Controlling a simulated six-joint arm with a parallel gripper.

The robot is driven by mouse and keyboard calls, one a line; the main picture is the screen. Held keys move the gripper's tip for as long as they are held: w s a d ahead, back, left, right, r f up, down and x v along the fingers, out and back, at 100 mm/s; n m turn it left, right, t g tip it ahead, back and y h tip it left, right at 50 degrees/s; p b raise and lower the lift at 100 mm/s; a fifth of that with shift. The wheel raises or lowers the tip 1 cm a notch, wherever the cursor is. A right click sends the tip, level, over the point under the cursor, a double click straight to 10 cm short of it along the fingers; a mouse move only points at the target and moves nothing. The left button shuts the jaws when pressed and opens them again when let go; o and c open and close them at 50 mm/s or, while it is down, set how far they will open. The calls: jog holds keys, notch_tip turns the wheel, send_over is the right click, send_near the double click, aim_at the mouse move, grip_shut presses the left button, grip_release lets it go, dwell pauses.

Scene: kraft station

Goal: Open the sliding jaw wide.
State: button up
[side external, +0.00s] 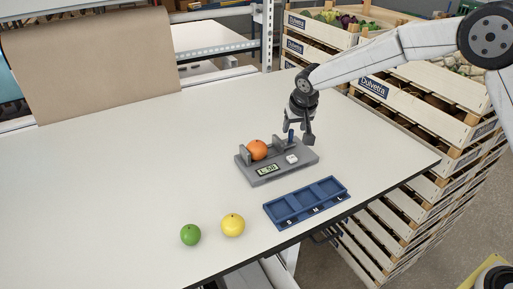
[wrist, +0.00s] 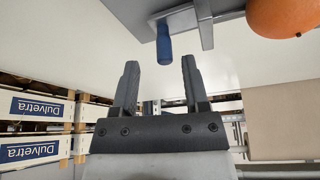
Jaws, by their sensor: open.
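A grey sizing gauge (side external: 262,175) with a small display and a light button lies on the table. An orange (side external: 257,150) sits on it between two upright grey jaws. The sliding jaw (side external: 277,143) is on the right side of the orange, and a blue handle (side external: 291,134) stands to its right. In the wrist view, the blue handle (wrist: 164,46) is just beyond the fingertips, roughly between them. The jaw plate (wrist: 204,22) stands apart from the orange (wrist: 283,15). My gripper (wrist: 160,64) is open and empty; it also shows at the handle in the side view (side external: 299,137).
A blue tray (side external: 270,211) with three lettered compartments lies empty in front of the gauge. A yellow fruit (side external: 232,225) and a green fruit (side external: 190,235) rest to its left. Stacked wooden crates (side external: 388,101) stand beyond the table's right edge. The table's left side is clear.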

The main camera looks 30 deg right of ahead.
jog(key=shift+v, duration=2.05)
jog(key=shift+s+d, duration=0.1)
jog(key=shift+s, duration=0.1)
jog(key=s+d+f+n, duration=0.1)
jog(key=s+d+f, duration=0.2)
jog(key=s, duration=1)
jog(key=s+d+f+n+g+y, duration=0.1)
jog(key=s+d+f+n, duration=0.1)
jog(key=s, duration=1.2)
jog(key=shift+s+d+f+g, duration=0.3)
jog(key=shift+d+f, duration=0.15)
jog(key=shift+d, duration=0.1)
